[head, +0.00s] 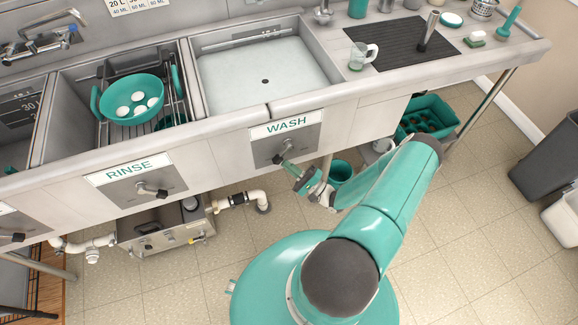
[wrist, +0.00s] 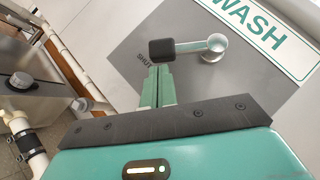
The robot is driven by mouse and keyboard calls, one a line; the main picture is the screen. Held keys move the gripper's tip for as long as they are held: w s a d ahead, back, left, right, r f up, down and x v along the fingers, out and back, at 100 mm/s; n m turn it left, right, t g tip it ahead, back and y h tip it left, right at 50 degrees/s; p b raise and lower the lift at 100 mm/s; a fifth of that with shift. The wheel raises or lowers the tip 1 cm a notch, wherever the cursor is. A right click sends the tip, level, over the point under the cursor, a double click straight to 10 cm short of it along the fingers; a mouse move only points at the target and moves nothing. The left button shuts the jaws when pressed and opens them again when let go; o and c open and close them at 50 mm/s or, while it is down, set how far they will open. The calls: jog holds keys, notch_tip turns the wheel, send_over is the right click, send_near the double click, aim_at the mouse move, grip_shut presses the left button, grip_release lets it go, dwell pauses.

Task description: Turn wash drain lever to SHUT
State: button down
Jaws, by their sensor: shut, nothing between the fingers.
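The wash drain lever (wrist: 190,48) is a metal arm with a black grip, on a grey panel under the WASH label (wrist: 262,32). In the wrist view its grip points left from the round pivot, beside the printed word SHUT (wrist: 144,57). My gripper (wrist: 159,70) is shut and empty, its fingertips just below the black grip; I cannot tell whether they touch it. In the head view my gripper (head: 283,161) is at the WASH panel (head: 286,143), and the lever is largely hidden there.
The wash basin (head: 262,82) above holds pale water with a dark drain. The RINSE panel (head: 140,178) with its own lever is to the left. White pipes (head: 240,200) and a metal box (head: 165,225) are below. A teal bucket (head: 341,172) stands behind my arm.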

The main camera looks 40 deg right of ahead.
jog(key=w+d+f+v, duration=0.1)
jog(key=v, duration=1.1)
jog(key=shift+d+f, duration=0.2)
jog(key=shift+f, duration=0.15)
